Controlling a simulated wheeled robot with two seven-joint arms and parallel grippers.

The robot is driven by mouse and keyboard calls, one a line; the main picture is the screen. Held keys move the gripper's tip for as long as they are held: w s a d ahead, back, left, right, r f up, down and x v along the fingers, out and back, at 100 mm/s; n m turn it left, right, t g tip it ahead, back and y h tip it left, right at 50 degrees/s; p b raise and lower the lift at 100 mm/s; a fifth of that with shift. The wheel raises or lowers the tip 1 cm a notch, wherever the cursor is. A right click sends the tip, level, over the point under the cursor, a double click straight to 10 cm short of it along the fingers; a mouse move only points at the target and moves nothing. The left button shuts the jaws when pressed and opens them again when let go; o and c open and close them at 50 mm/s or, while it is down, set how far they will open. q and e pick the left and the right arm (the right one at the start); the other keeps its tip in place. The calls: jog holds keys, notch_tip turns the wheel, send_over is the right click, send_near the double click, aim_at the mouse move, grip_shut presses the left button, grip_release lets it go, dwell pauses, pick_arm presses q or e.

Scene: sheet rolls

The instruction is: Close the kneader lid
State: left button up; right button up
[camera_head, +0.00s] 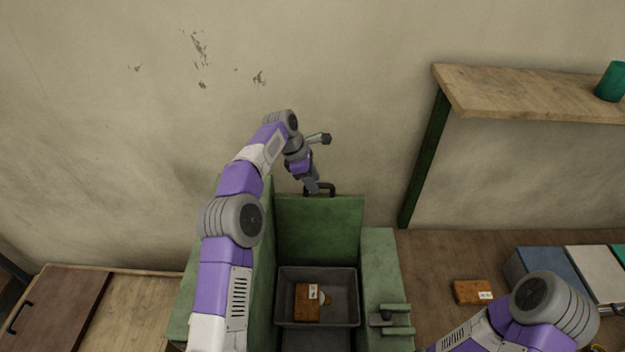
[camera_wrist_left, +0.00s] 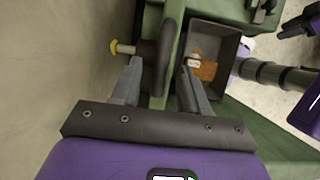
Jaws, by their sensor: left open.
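The green kneader (camera_head: 380,270) stands against the wall with its green lid (camera_head: 320,228) raised upright at the back. A dark handle (camera_head: 331,187) sits on the lid's top edge, and it also shows in the left wrist view (camera_wrist_left: 169,35). My left gripper (camera_head: 314,189) is at this handle. In the left wrist view its two fingers (camera_wrist_left: 159,66) are apart, with the handle and lid edge between them. A grey tub (camera_head: 340,312) inside the kneader holds an orange-brown packet (camera_head: 306,303) with a white label. My right gripper is out of view; only part of that arm shows.
On the wooden table to the right lie another orange-brown packet (camera_head: 470,291) and blue and white boxes (camera_head: 596,268). A wooden shelf (camera_head: 530,92) with a green cup (camera_head: 612,82) juts from the wall at upper right. A wooden surface (camera_head: 130,310) lies left.

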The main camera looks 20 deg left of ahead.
pick_arm(q)
grip_shut()
dwell(0.3)
